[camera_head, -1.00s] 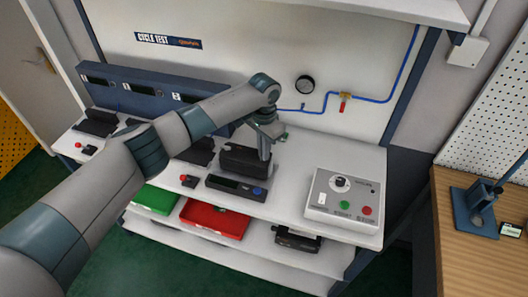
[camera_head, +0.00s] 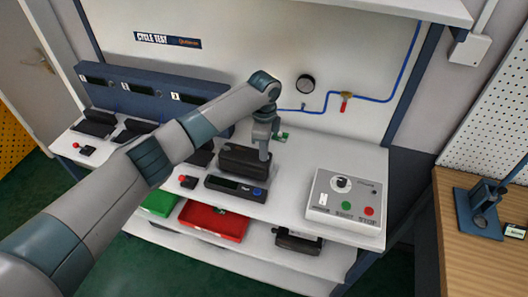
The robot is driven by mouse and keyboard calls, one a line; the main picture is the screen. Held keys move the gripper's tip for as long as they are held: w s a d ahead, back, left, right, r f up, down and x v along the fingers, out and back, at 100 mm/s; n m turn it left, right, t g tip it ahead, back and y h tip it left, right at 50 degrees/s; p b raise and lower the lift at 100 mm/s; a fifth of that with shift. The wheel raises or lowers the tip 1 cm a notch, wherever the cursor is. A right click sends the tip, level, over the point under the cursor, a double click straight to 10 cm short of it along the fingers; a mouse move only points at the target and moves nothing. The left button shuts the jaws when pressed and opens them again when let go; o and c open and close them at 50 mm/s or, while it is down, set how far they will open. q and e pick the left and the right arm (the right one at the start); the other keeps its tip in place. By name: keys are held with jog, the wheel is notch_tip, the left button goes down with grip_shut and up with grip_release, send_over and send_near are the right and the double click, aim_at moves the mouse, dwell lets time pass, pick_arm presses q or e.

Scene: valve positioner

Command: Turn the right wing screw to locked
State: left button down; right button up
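A black device (camera_head: 240,161), apparently the valve positioner, stands on the white bench behind a dark panel with a small display and a blue button (camera_head: 236,188). My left arm reaches in from the left, and my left gripper (camera_head: 264,154) points down at the right end of the black device. The fingertips look very close to it; I cannot tell if they touch. The right wing screw is too small or hidden by the gripper to make out. Whether the fingers are open or shut does not show. My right gripper is out of view.
A grey control box (camera_head: 345,200) with a knob and green and red buttons stands to the right on the bench. Green (camera_head: 160,203) and red (camera_head: 213,220) trays sit below. A blue pipe with a red-handled valve (camera_head: 345,101) runs along the back wall.

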pick_arm(q)
jog(key=shift+w+r+m, duration=0.1)
jog(key=shift+m, duration=0.7)
jog(key=c, duration=2)
grip_release()
jog(key=shift+r+b, duration=0.35)
jog(key=shift+r, duration=0.05)
jog(key=shift+r+b, duration=2.55)
jog(key=shift+r, duration=5.75)
